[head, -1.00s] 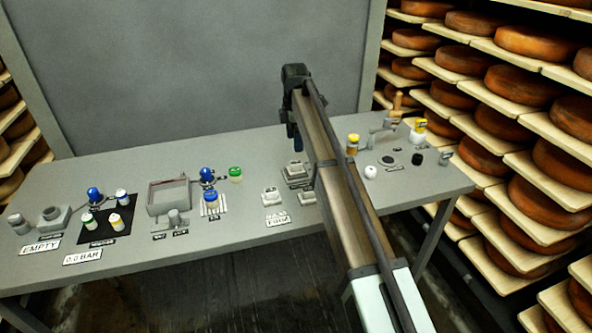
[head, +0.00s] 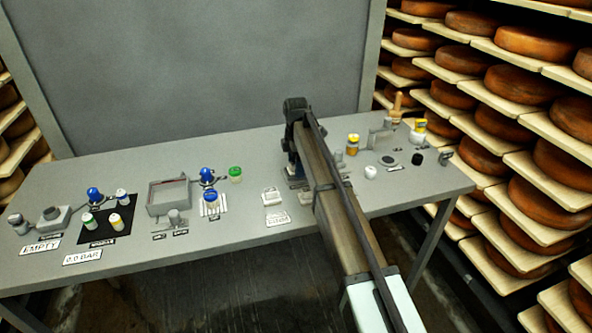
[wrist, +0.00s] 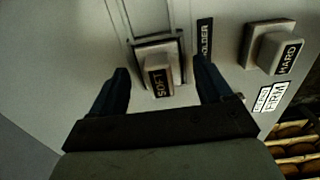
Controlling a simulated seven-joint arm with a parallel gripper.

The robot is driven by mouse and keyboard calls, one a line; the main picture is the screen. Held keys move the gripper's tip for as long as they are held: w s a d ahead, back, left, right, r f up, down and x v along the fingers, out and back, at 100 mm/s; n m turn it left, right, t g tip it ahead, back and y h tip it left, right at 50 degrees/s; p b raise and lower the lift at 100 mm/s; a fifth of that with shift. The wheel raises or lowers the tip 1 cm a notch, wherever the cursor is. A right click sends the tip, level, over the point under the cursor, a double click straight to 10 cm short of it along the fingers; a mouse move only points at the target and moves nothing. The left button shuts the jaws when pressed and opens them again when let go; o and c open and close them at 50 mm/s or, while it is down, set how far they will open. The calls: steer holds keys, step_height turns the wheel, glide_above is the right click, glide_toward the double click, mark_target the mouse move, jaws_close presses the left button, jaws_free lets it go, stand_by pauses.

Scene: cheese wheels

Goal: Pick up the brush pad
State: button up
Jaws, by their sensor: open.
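A small grey-beige pad marked SOFT (wrist: 158,82) sits in a square frame on the table in the wrist view. A second pad, marked HARD (wrist: 268,46), stands to its right on its own base. Which of them is the brush pad I cannot tell for certain. My gripper (wrist: 163,78) is open and empty, with one dark finger on each side of the SOFT pad. I cannot tell whether the fingers touch it. In the head view my gripper (head: 293,165) is low over the table, and my arm hides most of the SOFT pad's spot.
A white knob (head: 370,172) and yellow-capped bottles are to the right. Cheese racks (head: 530,125) stand beyond.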

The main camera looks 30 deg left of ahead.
steer(key=shift+c, duration=0.2)
steer(key=c, duration=1.1)
